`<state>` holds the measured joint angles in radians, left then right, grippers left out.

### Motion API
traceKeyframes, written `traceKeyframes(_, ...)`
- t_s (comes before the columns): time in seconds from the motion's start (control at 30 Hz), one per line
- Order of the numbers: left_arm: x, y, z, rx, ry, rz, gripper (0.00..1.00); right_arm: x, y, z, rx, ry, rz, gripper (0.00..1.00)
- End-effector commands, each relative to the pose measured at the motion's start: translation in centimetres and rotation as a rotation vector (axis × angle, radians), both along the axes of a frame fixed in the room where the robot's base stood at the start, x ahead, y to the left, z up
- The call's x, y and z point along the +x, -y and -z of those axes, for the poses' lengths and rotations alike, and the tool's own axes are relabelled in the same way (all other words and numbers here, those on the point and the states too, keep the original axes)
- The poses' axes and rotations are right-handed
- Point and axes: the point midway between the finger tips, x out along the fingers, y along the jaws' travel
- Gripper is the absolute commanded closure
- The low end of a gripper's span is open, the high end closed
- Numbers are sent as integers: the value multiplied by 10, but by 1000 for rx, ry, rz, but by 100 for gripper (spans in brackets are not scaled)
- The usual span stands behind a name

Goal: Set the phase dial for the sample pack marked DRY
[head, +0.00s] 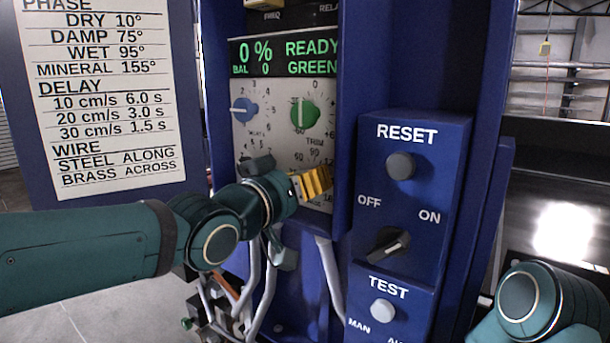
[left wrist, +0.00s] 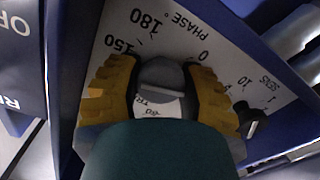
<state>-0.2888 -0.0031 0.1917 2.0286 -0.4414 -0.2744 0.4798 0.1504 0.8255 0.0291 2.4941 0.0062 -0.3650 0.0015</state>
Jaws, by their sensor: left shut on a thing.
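The chart (head: 107,100) at the left of the head view reads DRY 10° under PHASE. The phase dial (left wrist: 160,74) is a grey knob in the left wrist view, on a white panel marked PHASE °, with 0, 150 and 180 legible. My left gripper (head: 312,184) has yellow fingers at the panel; in the left wrist view its fingers (left wrist: 162,90) sit on both sides of the knob, shut on it. The dial's pointer cannot be made out, and the fingers hide the dial in the head view. My right gripper is out of view.
Above are a blue knob (head: 244,110), a green knob (head: 305,114) and a display (head: 284,56) reading 0 %, READY, BAL 0, GREEN. A blue box (head: 440,190) with RESET, OFF/ON and TEST controls juts out at right. A small dark knob (left wrist: 247,117) lies beside one finger.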

Motion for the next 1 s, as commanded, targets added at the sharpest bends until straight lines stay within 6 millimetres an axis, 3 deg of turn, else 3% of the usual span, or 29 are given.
traceKeyframes(0.4,1,-1,-1,-196,-139,-1,95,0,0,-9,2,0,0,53)
traceKeyframes(1.0,1,-1,-1,-239,-168,-1,95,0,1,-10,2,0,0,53)
